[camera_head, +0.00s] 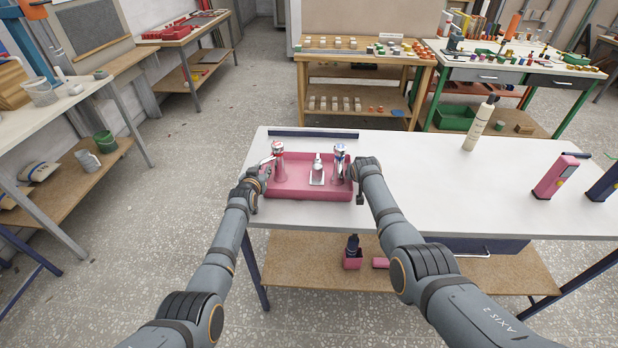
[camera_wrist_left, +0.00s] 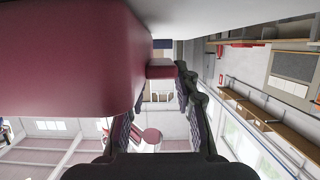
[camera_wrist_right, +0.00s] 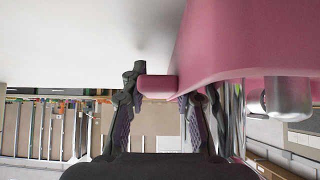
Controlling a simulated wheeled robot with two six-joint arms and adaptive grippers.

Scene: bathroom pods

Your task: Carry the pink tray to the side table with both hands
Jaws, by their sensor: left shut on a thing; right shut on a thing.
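The pink tray (camera_head: 308,190) is at the left end of the white-topped table (camera_head: 420,187), near its front edge. It looks level, on or just above the top; I cannot tell if it touches. In it stand a clear and chrome piece (camera_head: 278,161) at the left, a silver fitting (camera_head: 317,172) in the middle and another chrome piece (camera_head: 339,163) at the right. My left gripper (camera_head: 263,173) is shut on the tray's left handle, seen in the left wrist view (camera_wrist_left: 161,69). My right gripper (camera_head: 353,172) is shut on the right handle, seen in the right wrist view (camera_wrist_right: 158,86).
A dark blue strip (camera_head: 313,134) lies behind the tray. A cream bottle (camera_head: 479,124) and a pink device (camera_head: 556,177) stand to the right, with clear tabletop between. A wooden bench (camera_head: 365,62) and a green-legged bench (camera_head: 515,65) stand behind; a white bench (camera_head: 50,115) is at the left.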

